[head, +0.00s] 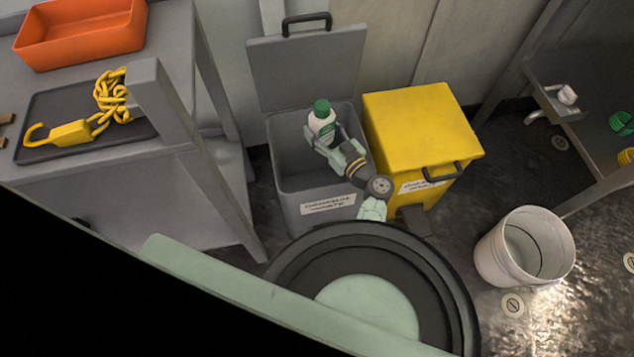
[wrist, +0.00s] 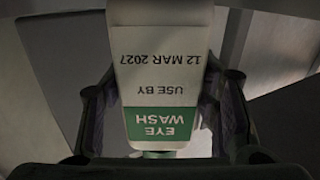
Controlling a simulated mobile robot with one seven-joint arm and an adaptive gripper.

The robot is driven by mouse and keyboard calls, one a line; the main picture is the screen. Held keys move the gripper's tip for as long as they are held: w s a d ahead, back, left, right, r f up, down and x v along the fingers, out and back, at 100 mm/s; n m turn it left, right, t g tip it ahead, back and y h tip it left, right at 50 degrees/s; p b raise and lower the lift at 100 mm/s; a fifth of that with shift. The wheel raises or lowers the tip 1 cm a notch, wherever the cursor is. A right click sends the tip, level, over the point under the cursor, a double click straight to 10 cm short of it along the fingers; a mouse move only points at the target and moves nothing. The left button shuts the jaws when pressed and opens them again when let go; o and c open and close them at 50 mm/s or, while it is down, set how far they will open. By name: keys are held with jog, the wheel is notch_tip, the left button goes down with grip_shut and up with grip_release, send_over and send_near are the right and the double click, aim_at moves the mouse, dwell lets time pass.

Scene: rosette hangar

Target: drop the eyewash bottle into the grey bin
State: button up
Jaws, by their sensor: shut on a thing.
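The eyewash bottle (head: 321,124) is white with a green cap. In the head view it is upright over the open mouth of the grey bin (head: 321,203). My gripper (head: 336,143) is shut on the bottle. In the wrist view the bottle (wrist: 160,70) fills the middle between the fingers (wrist: 160,110), its label upside down, reading "EYE WASH, USE BY 12 MAR 2027". The grey bin's lid (head: 308,70) stands open at the back. The bin's floor is partly hidden by my arm.
A yellow bin (head: 420,125) with its lid shut stands right of the grey bin. A white bucket (head: 492,252) is on the floor at right. A workbench at left holds an orange tray (head: 85,42) and a yellow chain (head: 112,97) on a dark tray (head: 60,148).

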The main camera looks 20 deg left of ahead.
jog(key=shift+r, duration=0.1)
jog(key=o, duration=1.7)
notch_tip(320, 180, up, 10)
jog(key=shift+f, duration=0.1)
